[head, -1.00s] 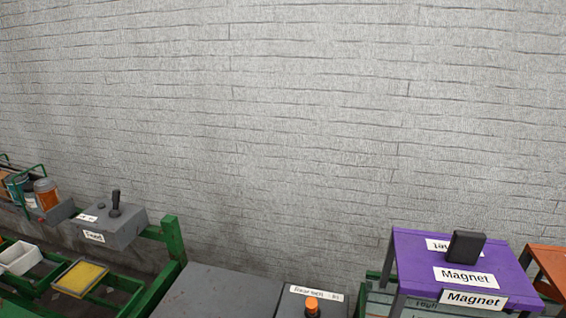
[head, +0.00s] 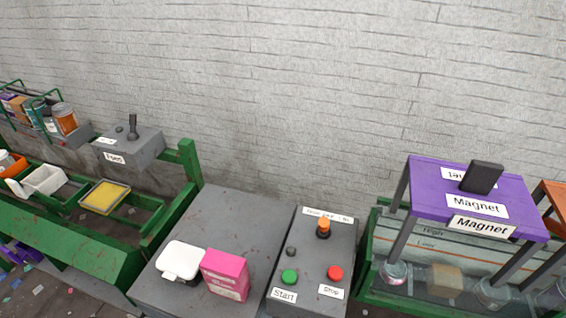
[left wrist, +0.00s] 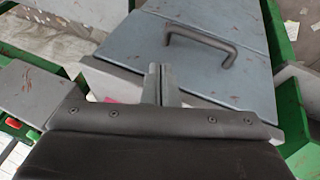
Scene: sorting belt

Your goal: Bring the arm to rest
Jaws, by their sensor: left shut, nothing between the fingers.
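My left gripper (left wrist: 153,84) shows in the left wrist view, with its two fingers together and nothing between them. It is above a grey surface with a dark bar handle (left wrist: 202,40). Neither of my grippers shows in the head view, and my right gripper is in no view.
A grey table (head: 238,212) holds a white container (head: 180,260) and a pink box (head: 225,275). Beside it is a control panel (head: 310,262) with green and red buttons. A purple Magnet stand (head: 430,180) is at the right. A yellow tray (head: 104,197) and a lever box (head: 130,147) are at the left.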

